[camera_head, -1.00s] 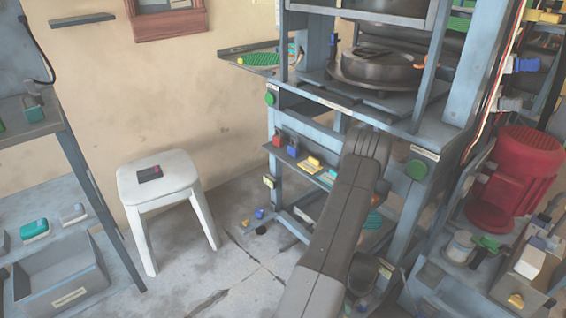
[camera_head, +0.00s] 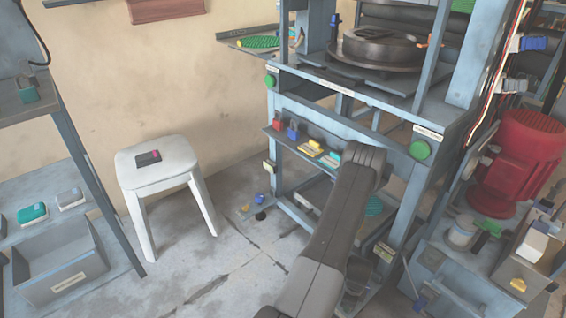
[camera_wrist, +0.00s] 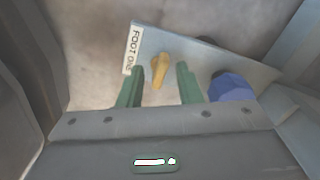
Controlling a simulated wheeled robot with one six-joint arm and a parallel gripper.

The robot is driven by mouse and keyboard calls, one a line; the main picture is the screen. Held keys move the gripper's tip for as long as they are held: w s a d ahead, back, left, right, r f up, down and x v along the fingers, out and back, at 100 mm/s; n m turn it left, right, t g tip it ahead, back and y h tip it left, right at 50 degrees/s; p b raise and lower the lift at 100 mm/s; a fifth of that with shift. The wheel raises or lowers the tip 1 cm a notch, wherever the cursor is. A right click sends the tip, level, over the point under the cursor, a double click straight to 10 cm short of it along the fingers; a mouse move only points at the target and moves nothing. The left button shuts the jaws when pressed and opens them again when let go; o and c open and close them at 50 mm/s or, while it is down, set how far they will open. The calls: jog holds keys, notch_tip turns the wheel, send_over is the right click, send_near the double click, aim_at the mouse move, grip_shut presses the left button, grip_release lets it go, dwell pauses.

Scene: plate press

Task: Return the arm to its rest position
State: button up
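My gripper (camera_wrist: 160,68) shows in the wrist view as two green fingers standing apart, with nothing held between them. Beyond the gap is a yellow knob (camera_wrist: 159,72) on a grey plate (camera_wrist: 195,58) with a partly readable label beginning "FOOT". I cannot tell how far the fingertips are from the knob. A blue knob (camera_wrist: 232,88) is to the right of the right finger. In the head view my grey arm (camera_head: 335,225) rises from the bottom centre and bends in front of the press; the gripper is hidden there.
The blue-grey press frame (camera_head: 390,105) stands behind my arm, with a green button (camera_head: 420,150) close to its bend. A red motor (camera_head: 515,160) is at the right. A white stool (camera_head: 165,172) stands left, with bare floor (camera_head: 215,265) between it and my arm.

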jog(key=n+p, duration=0.1)
jog(key=n, duration=0.3)
jog(key=shift+n, duration=0.4)
jog(key=n+p, duration=0.2)
jog(key=n, duration=0.3)
jog(key=shift+r, duration=0.1)
jog(key=shift+r+p, duration=0.65)
jog(key=shift+r, duration=1.4)
